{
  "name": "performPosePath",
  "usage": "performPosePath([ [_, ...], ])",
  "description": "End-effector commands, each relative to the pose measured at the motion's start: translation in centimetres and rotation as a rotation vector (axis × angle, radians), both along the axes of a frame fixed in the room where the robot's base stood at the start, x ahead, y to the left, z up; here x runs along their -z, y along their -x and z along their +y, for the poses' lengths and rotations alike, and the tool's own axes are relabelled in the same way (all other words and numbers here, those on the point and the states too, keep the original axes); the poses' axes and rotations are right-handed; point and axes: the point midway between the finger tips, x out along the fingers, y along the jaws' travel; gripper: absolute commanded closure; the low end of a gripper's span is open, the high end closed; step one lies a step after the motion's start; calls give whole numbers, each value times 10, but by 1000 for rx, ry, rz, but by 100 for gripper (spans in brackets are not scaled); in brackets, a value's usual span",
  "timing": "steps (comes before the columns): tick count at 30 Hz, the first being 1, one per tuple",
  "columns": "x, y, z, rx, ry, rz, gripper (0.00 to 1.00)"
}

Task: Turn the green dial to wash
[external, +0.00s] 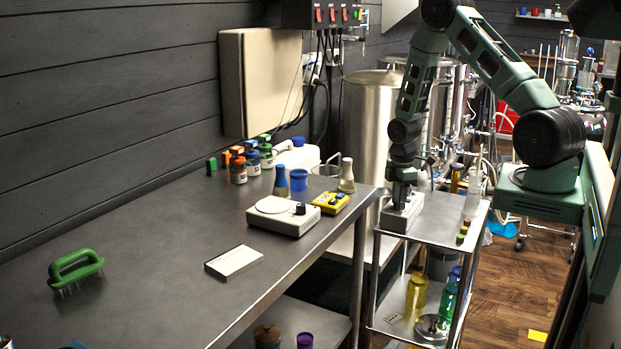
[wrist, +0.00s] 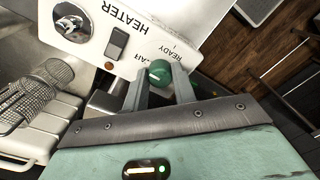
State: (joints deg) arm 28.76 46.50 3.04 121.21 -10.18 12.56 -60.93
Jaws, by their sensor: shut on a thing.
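The green dial (wrist: 159,72) sits on a white panel (wrist: 135,38) in the wrist view, with a pale pointer line on its face. My gripper (wrist: 160,80) has one finger on each side of the dial and is shut on it. The panel's print appears upside down: "HEATER", "READY" and a partly hidden word ending in "AIR". I cannot read "wash" there. In the external view my gripper (external: 402,190) points down at a small light box (external: 402,212) on the metal cart; the dial is hidden there.
A metal table (external: 170,240) stands left of the cart (external: 448,222), holding a scale (external: 283,217), a yellow device (external: 331,202), a green brush (external: 75,268) and bottles. Steel tanks (external: 370,110) stand behind.

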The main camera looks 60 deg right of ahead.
Motion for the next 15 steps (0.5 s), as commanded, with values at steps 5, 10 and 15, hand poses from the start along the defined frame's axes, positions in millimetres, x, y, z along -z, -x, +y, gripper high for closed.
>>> performPosePath([
  [5, 0, -1, 0, 168, 2, -3, 96],
  [10, -1, -1, 0, 329, 2, -3, 96],
  [15, 0, -1, 0, 490, 2, -3, 96],
])
